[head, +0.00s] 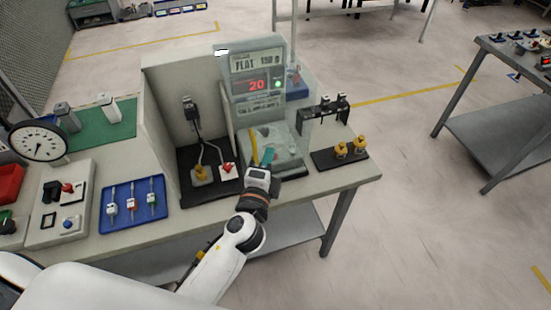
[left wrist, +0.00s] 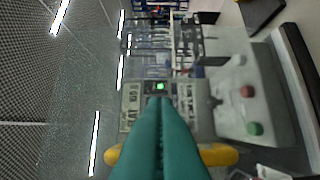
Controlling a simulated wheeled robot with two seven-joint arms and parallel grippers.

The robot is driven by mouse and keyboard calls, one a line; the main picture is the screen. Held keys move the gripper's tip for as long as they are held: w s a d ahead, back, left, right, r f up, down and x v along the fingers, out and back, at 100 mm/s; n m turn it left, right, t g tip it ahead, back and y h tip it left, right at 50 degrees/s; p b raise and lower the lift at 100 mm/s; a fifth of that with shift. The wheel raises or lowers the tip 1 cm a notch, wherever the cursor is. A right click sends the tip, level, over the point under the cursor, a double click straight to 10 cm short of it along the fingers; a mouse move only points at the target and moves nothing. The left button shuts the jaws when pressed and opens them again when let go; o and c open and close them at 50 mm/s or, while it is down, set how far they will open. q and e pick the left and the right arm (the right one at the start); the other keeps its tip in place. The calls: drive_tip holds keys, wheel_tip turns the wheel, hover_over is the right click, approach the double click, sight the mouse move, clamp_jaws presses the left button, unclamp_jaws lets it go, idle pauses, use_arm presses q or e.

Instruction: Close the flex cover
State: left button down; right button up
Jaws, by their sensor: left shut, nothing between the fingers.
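The flex tester (head: 258,85) stands at the back of the bench, its lit display reading FLAT and a red 20. A clear, see-through cover (head: 303,112) shows at its right side; its edges are faint and I cannot tell its exact angle. A yellow bar (head: 254,148), which looks like the cover's handle, stands at the front left of the tester. My left gripper (head: 268,156) is shut and empty, its teal fingers in front of the tester. In the left wrist view the shut fingers (left wrist: 160,105) hide the middle of the yellow bar (left wrist: 220,155); contact is unclear. My right gripper is out of view.
A grey partition (head: 165,110) and a black mat with small fixtures (head: 205,185) lie left of the tester. A blue tray (head: 133,205) is further left. A black block with yellow knobs (head: 340,156) sits to the right.

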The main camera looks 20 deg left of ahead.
use_arm(q)
drive_tip(key=shift+s+a, duration=0.4)
drive_tip(key=shift+a, duration=0.3)
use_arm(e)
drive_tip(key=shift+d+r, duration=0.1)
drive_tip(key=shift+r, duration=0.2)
use_arm(q)
drive_tip(key=s+a+b, duration=0.2)
drive_tip(key=s+a, duration=0.8)
drive_tip(key=a, duration=0.6)
drive_tip(key=shift+s, duration=0.35)
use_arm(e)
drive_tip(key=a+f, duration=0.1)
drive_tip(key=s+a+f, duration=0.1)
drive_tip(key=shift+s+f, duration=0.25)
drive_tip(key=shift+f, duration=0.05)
use_arm(q)
drive_tip(key=shift+d+r, duration=0.1)
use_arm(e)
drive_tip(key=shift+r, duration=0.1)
